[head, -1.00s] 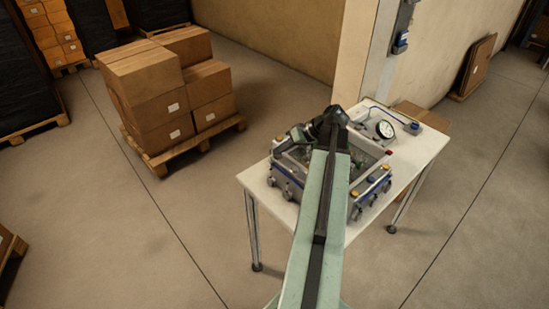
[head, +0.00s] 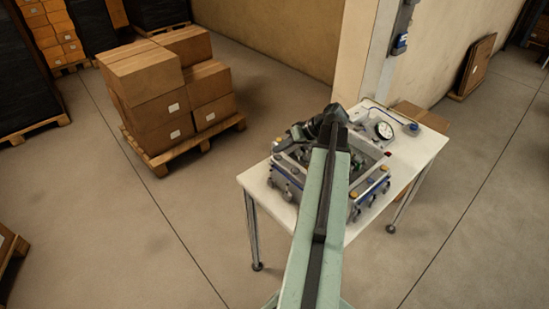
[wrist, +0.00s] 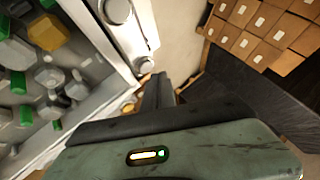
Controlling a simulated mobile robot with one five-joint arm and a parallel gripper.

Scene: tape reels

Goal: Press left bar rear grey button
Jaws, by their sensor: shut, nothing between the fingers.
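An open grey box-like unit (head: 352,208) stands on a white table, with bars of round buttons along its sides. My gripper (head: 286,143) is over its far left corner in the head view, fingers pointing left and down. In the wrist view my gripper (wrist: 160,88) is shut and empty. A pale bar (wrist: 128,40) runs beside it with a round grey button (wrist: 145,65) just left of the fingertips; I cannot tell whether they touch. Another grey button (wrist: 116,11) sits farther up that bar. The arm hides part of the unit in the head view.
Yellow, grey and green parts (wrist: 48,32) lie inside the unit. A wall post (head: 372,50) rises behind the table. Stacked boxes (head: 150,90) stand on a pallet to the left.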

